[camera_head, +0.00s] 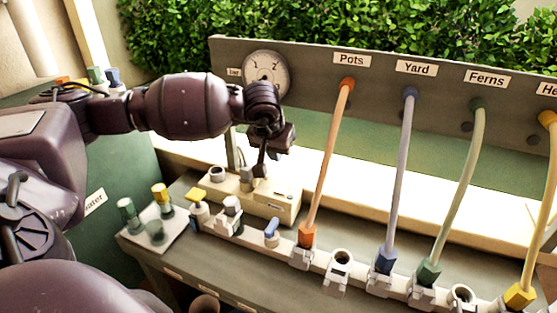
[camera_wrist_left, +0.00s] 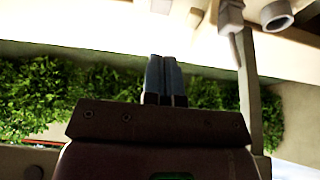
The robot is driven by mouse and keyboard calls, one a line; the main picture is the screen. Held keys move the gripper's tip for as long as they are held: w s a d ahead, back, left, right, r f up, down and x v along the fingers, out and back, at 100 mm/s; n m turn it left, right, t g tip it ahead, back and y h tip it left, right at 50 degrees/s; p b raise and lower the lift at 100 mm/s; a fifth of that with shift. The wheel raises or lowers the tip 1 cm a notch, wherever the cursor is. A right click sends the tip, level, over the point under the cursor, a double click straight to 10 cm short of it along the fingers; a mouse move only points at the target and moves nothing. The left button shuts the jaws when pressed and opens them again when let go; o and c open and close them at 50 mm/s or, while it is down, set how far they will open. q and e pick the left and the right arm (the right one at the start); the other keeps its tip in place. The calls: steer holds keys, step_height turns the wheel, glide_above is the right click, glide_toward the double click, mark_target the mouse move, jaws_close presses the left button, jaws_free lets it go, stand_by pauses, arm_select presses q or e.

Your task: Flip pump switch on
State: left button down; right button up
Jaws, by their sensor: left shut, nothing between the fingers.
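My left gripper (camera_head: 261,170) points down over a beige box (camera_head: 272,203) on the bench, below the round gauge. Its fingers are shut with nothing between them; they also show closed together in the left wrist view (camera_wrist_left: 164,75). The fingertips are close to the top of the box, and I cannot tell if they touch it. A small grey part (camera_head: 245,178) stands on the box just left of the fingertips; I cannot tell for sure whether it is the pump switch, or its position. My right gripper is not in view.
A gauge (camera_head: 266,73) sits on the back panel. Orange (camera_head: 325,160), blue (camera_head: 400,170), green (camera_head: 465,190) and yellow (camera_head: 545,210) hoses run down to a white manifold. A blue valve handle (camera_head: 271,228) stands before the box. Loose connectors (camera_head: 163,195) stand at left.

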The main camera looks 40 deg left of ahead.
mark_target(282, 187)
arm_select(q)
steer(key=x, duration=1.1)
steer(key=shift+f+b, duration=0.1)
steer(key=shift+b, duration=0.2)
steer(key=shift+w+f, duration=0.35)
steer(key=shift+f, duration=0.3)
steer(key=shift+w+a+f+g+b, duration=0.15)
steer(key=shift+w+f+g+b, duration=0.05)
steer(key=shift+f+g+b, duration=0.4)
steer(key=shift+s+r, duration=0.1)
steer(key=shift+r, duration=0.1)
steer(key=shift+s+d+p, duration=0.25)
steer(key=shift+s+p, duration=0.15)
steer(key=shift+s, duration=0.45)
